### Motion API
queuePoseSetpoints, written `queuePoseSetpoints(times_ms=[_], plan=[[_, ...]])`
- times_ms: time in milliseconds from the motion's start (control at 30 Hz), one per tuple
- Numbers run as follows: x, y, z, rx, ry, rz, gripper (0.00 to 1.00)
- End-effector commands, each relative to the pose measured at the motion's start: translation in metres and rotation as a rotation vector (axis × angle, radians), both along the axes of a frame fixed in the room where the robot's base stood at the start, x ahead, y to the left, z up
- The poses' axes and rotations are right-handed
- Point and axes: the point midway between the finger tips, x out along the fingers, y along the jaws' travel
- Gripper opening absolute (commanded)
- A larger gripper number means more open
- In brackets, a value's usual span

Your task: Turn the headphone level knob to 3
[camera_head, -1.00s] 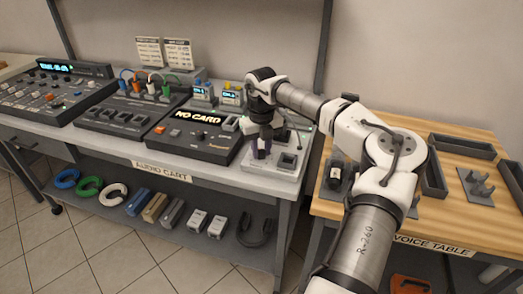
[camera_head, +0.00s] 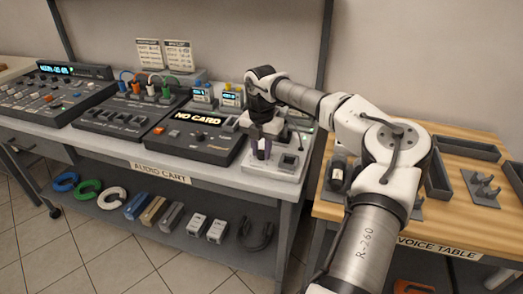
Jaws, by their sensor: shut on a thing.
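The light grey headphone box (camera_head: 262,168) sits at the right end of the audio cart. It has a dark square pad (camera_head: 289,160) on its top right. My gripper (camera_head: 261,151) points down over the left part of this box, with its fingers close together at the top of the box. It is shut on what looks like the headphone level knob, which the fingers almost wholly hide. The knob's pointer and any scale marks cannot be read at this size.
The NO CARD recorder (camera_head: 196,135) stands close to the left of my gripper. Further left are a box with coloured cables (camera_head: 130,112) and a mixer (camera_head: 50,95). The wooden voice table (camera_head: 455,220) with trays is at the right.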

Motion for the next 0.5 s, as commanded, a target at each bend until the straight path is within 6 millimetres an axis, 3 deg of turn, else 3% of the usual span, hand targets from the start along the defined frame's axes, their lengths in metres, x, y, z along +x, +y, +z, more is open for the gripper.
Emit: queuePoseSetpoints(times_ms=[500], plan=[[0.0002,0.0001,0.0005,0.0,-0.001,-0.082,0.02]])
